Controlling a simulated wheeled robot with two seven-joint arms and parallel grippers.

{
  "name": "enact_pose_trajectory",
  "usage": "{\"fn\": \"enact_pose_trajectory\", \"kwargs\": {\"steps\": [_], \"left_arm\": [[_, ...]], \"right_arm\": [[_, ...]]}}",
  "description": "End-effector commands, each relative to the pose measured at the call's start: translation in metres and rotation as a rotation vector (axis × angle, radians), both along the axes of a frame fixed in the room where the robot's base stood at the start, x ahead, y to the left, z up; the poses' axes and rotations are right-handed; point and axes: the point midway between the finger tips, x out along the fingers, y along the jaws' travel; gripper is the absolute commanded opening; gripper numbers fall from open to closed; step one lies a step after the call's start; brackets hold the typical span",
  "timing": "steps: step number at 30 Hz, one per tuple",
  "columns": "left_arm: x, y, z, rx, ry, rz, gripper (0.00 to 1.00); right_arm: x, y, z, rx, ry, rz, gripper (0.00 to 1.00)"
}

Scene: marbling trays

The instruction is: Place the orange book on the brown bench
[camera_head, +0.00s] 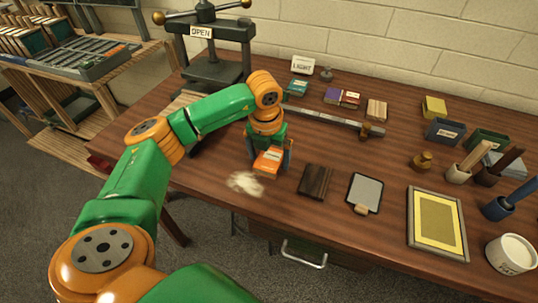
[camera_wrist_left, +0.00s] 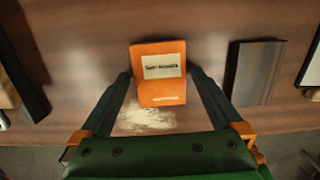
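The orange book (camera_head: 266,162) has a pale label and lies face up near the front edge of the dark wood-topped brown bench (camera_head: 225,163). In the left wrist view the book (camera_wrist_left: 162,88) shows between the fingers of my left gripper (camera_wrist_left: 160,72). The fingers are apart, one along each side of the book, with narrow gaps showing. In the head view my left gripper (camera_head: 269,155) reaches down over the book. Whether the book touches the bench top is hard to tell. My right gripper is in neither view.
A pale smudge (camera_head: 245,183) marks the bench beside the book. A dark wooden block (camera_head: 315,181) lies to its right, then a grey tablet (camera_head: 365,192) and a yellow framed panel (camera_head: 437,222). A black press (camera_head: 213,66) stands behind. A long metal bar (camera_head: 330,118) lies further back.

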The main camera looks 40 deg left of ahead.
Motion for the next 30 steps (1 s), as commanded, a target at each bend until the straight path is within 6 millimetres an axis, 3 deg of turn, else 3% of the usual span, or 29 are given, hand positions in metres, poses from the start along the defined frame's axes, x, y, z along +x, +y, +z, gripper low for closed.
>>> {"fn": "enact_pose_trajectory", "kwargs": {"steps": [9, 17, 22, 30], "left_arm": [[0.000, 0.000, 0.010, -0.001, -0.001, 0.000, 1.00], [-0.007, -0.003, 0.075, -0.001, -0.007, -0.001, 1.00], [-0.012, -0.003, 0.116, 0.001, -0.003, 0.000, 1.00], [-0.014, -0.004, 0.124, -0.001, 0.001, 0.001, 1.00]], "right_arm": [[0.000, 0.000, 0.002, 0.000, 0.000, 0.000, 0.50], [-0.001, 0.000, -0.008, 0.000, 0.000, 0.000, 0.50], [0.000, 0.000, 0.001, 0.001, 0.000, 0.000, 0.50], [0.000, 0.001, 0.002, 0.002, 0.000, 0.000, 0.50]]}}
